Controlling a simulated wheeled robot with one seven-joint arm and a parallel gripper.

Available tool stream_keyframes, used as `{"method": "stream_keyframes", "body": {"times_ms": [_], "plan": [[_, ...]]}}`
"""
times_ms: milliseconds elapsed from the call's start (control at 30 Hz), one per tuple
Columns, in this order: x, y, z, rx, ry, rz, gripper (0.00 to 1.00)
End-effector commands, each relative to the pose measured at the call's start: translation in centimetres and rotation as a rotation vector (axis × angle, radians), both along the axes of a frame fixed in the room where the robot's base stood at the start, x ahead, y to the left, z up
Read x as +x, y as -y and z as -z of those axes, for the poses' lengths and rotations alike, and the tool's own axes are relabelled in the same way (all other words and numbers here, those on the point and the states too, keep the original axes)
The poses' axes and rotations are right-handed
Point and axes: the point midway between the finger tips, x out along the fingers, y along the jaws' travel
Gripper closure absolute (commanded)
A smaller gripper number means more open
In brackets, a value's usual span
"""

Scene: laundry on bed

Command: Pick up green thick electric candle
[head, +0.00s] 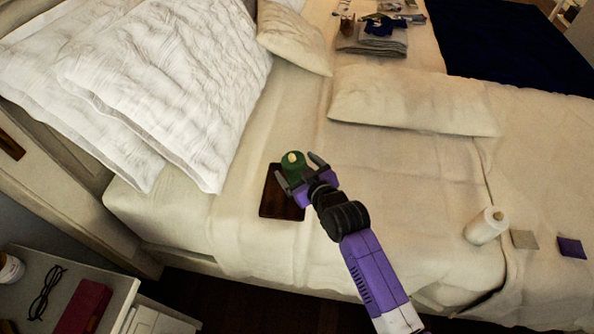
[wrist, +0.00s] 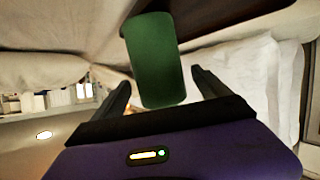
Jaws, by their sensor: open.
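The green thick electric candle (head: 292,165) stands on or just over a dark brown flat board on the bed, with a pale spot on its top. In the wrist view the candle (wrist: 155,62) fills the space ahead of and between the fingers, with a gap visible on each side. My gripper (head: 303,171) is open around or right beside the candle, and it also shows in the wrist view (wrist: 160,90). I cannot tell whether a finger touches the candle. The candle's lower part is partly hidden by the gripper in the head view.
The dark board (head: 271,203) lies near the bed's front edge. White pillows (head: 170,80) are behind left. A cream bolster (head: 410,100) lies behind right. A nightstand (head: 110,290) holds glasses and a red case. Bare sheet surrounds the board.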

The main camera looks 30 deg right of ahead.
Motion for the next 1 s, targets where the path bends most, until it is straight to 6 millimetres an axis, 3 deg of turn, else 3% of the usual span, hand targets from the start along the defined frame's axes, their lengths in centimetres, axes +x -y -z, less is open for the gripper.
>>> {"method": "stream_keyframes", "body": {"times_ms": [267, 600, 1000], "plan": [[3.3, -0.1, 1.3, 0.0, 0.001, 0.0, 0.14], [3.8, -0.1, 1.5, 0.0, 0.0, 0.0, 0.16], [3.8, -0.1, 1.5, 0.001, 0.001, 0.0, 0.93]]}}
